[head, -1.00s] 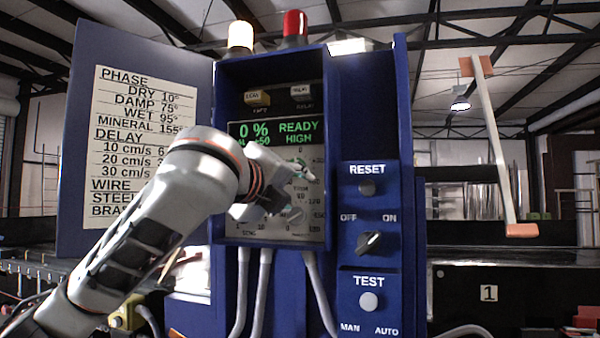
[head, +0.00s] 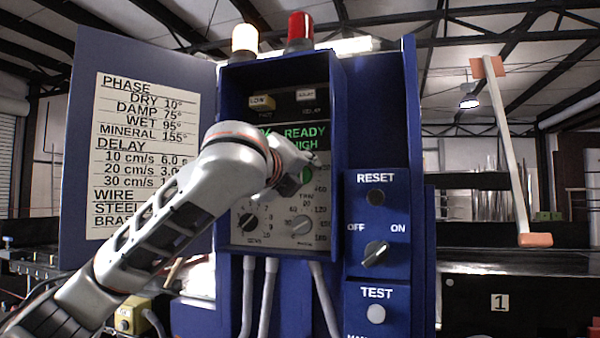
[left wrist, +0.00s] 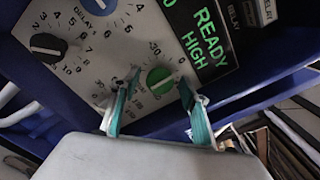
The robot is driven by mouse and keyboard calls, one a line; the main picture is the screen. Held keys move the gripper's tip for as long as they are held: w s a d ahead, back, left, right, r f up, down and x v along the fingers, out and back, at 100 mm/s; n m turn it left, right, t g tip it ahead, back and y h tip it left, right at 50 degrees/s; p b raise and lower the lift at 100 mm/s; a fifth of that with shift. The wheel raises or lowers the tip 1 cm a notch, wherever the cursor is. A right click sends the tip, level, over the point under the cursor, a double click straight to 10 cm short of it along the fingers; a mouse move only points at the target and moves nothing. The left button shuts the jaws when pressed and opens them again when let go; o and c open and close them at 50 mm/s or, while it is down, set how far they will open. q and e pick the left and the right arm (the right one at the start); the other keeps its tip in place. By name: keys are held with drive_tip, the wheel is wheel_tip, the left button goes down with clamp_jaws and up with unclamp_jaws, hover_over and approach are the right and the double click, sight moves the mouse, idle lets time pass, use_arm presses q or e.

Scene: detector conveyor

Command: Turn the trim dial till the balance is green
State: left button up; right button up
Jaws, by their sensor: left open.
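The trim dial is a green knob (left wrist: 160,79) on the detector's grey panel, with a scale around it; part of it shows behind my gripper in the head view (head: 307,174). My left gripper (left wrist: 160,84) is open, its two teal-padded fingers on either side of the green knob. I cannot tell whether they touch it. In the head view the gripper (head: 304,174) is in front of the panel's right side, just below the display (head: 303,137). The display reads READY and HIGH in green; its left part is hidden by my arm. My right gripper is not in view.
A black knob (head: 248,222) and a grey knob (head: 301,225) sit lower on the panel. Blue housing walls flank the recessed panel. At right are RESET, an OFF/ON switch (head: 376,254) and TEST. An open door with a chart (head: 145,150) stands at left.

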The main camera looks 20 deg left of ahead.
use_arm(q)
drive_tip(key=c, duration=1.1)
drive_tip(key=shift+n, duration=0.3)
